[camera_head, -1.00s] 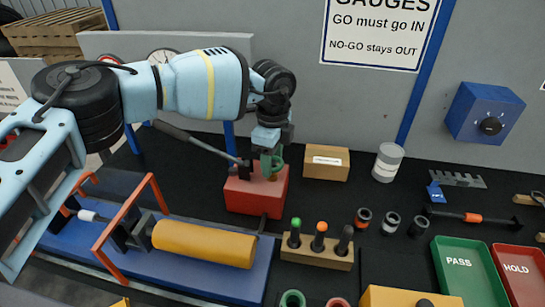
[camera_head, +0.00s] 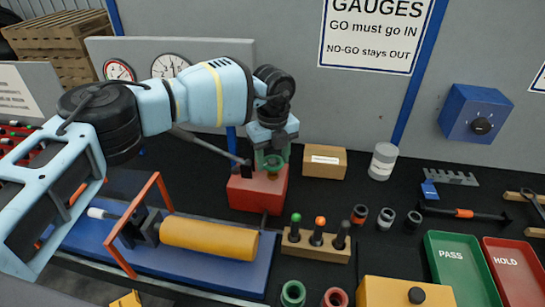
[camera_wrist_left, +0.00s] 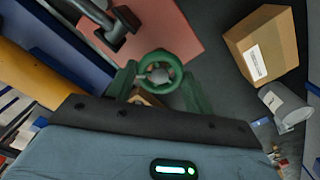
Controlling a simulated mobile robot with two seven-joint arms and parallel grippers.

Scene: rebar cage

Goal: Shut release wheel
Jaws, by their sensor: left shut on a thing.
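The release wheel (camera_wrist_left: 159,65) is a green ring on top of the red block (camera_head: 250,193), near the middle of the bench in the head view. My left gripper (camera_head: 271,160) is over the block from above. In the left wrist view its green fingers (camera_wrist_left: 160,88) stand on both sides of the wheel and are shut on it. A grey lever (camera_head: 205,146) with a black end reaches the block from the left. The wheel is partly hidden by the gripper in the head view. My right gripper does not show.
A blue bed with a yellow cylinder (camera_head: 208,241) and an orange frame (camera_head: 140,225) lies to the left. A cardboard box (camera_head: 324,161) and a grey can (camera_head: 383,161) stand right of the block. A wooden plug rack (camera_head: 316,246) is in front.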

